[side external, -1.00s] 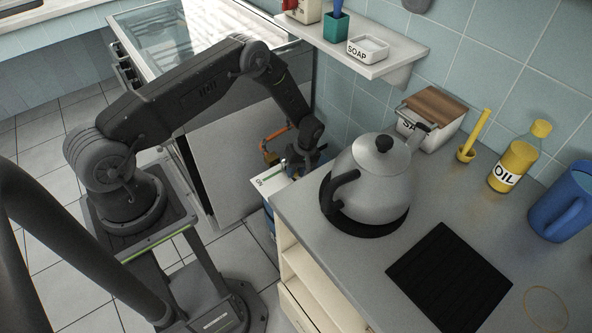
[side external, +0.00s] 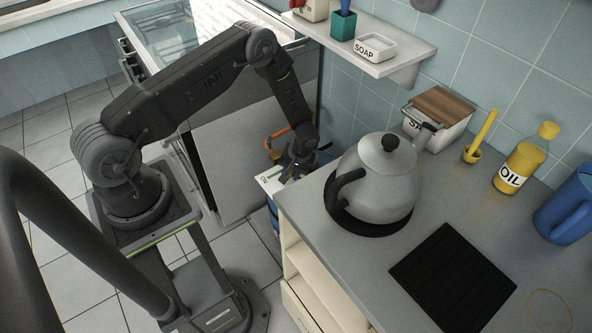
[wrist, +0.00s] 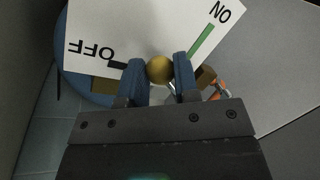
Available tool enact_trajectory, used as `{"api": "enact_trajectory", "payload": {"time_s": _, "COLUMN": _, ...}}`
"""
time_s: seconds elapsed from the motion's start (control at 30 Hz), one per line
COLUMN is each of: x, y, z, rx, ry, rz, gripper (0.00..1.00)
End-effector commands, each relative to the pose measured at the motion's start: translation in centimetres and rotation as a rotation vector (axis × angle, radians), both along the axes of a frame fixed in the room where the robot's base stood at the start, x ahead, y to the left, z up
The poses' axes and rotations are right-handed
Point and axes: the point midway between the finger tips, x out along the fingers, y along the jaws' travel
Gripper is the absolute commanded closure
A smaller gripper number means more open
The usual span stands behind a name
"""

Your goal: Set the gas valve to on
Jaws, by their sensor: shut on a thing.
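The gas valve shows in the wrist view as a round brass knob (wrist: 160,69) between my fingertips. Its lower part is hidden by my gripper. Behind it is a white plate (wrist: 150,30) reading OFF with a black bar at the left and ON with a green bar at the upper right. The knob lies between the two marks. My gripper (wrist: 160,75) has its blue fingers shut on the valve. In the side external view my gripper (side external: 294,172) is tilted over the white plate (side external: 268,180), beside the counter's left end, and hides the valve.
The grey counter (side external: 330,250) stands right of my gripper, with a steel kettle (side external: 380,180) near its edge. An orange hose (side external: 280,136) is close behind my gripper. The oven (side external: 235,165) stands to the left, and a wall shelf (side external: 390,65) hangs above.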

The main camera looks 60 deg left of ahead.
Motion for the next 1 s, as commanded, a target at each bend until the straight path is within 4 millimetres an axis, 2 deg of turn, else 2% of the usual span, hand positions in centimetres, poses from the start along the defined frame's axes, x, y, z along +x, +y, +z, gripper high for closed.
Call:
{"api": "enact_trajectory", "payload": {"time_s": 0.5, "x": -2.3, "y": 2.1, "z": 0.0, "rx": -0.001, "ry": -0.002, "rz": -0.493, "gripper": 1.00}}
{"api": "enact_trajectory", "payload": {"time_s": 1.0, "x": -3.1, "y": 4.4, "z": 0.0, "rx": -0.001, "ry": -0.003, "rz": -0.900, "gripper": 1.00}}
